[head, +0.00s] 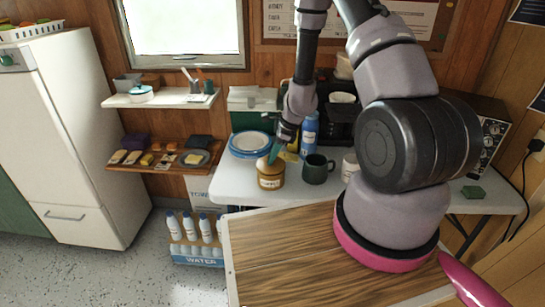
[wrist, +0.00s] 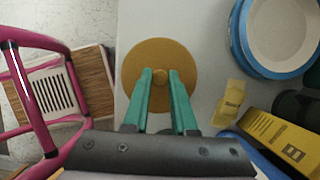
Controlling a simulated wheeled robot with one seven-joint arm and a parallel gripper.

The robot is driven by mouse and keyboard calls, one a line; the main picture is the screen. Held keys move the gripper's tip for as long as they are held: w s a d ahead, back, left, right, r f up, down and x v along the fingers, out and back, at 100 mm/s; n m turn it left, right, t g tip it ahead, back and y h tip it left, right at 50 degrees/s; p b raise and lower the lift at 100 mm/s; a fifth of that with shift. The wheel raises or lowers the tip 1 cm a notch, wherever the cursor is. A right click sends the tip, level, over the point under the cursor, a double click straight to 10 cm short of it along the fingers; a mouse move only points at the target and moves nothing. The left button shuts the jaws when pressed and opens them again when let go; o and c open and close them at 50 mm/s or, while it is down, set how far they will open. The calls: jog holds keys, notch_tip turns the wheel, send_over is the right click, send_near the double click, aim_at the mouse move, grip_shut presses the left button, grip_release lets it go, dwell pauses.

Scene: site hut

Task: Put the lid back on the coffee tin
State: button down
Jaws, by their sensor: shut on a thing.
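The ochre coffee tin (head: 270,180), with a pale label, stands upright on the white table near its left front. My gripper (head: 273,157) points down at the top of the tin. In the wrist view its green fingers (wrist: 160,80) are shut on the small knob of the round ochre lid (wrist: 160,50). The lid hides the tin below it in that view. In the head view the lid is at the tin's mouth, partly behind the fingers; I cannot tell whether it is seated or just above the rim.
Blue-rimmed plates (head: 250,144) are stacked behind the tin to the left. A dark green mug (head: 316,172) stands close on its right, with a white mug (head: 349,166) beyond. A blue bottle (head: 309,133) and a yellow box (wrist: 285,140) are behind. Bare table (head: 228,182) shows left of the tin.

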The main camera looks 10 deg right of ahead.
jog(key=shift+c, duration=0.8)
grip_release()
jog(key=shift+r, duration=0.1)
jog(key=shift+r, duration=3.4)
grip_shut()
